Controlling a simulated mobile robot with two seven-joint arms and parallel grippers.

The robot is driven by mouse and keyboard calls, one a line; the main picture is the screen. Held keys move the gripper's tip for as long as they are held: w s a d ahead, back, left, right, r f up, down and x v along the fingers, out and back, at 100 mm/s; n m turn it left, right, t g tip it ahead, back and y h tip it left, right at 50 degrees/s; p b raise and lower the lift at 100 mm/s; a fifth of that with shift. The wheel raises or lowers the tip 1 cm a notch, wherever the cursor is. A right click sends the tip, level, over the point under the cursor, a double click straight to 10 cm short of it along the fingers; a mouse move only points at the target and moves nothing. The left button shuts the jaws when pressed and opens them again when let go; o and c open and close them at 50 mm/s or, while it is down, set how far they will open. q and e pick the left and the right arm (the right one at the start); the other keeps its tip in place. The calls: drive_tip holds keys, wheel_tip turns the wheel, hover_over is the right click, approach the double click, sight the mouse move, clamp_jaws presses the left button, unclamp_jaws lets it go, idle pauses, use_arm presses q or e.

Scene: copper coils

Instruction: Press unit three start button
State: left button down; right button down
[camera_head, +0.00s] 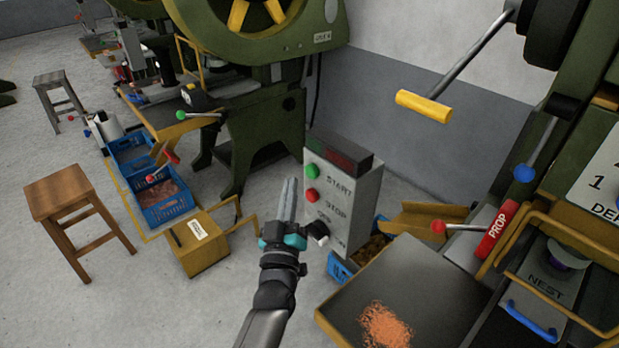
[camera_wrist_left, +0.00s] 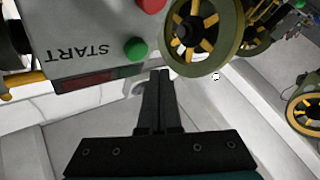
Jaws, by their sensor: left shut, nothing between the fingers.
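A grey control box (camera_head: 352,205) stands in the middle of the head view, with a dark red display on top. Its green button (camera_head: 312,171) is beside the word START, and a red button (camera_head: 311,195) is below it beside STOP. My left gripper (camera_head: 288,184) is shut and empty, its fingers pointing up just left of the box. In the left wrist view the shut fingertips (camera_wrist_left: 160,74) are below and slightly right of the green button (camera_wrist_left: 136,49), with a visible gap. The red button (camera_wrist_left: 151,5) shows at the top edge. My right gripper is not in view.
A dark table (camera_head: 430,290) with copper scraps is at the front right. A red PROP bar (camera_head: 494,231) and red-knobbed lever (camera_head: 438,226) are to the right. A yellow box (camera_head: 200,254), blue crates (camera_head: 165,203) and a wooden stool (camera_head: 62,190) stand left. Open floor lies front left.

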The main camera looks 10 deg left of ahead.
sight(312, 172)
use_arm(q)
drive_tip(key=shift+w+d, duration=0.6)
drive_tip(key=shift+w, duration=0.1)
drive_tip(key=shift+w, duration=0.1)
idle(1.5)
drive_tip(key=shift+w+d+r+b, duration=0.1)
drive_tip(key=shift+w+d+b, duration=0.15)
drive_tip(key=shift+d+b, duration=0.05)
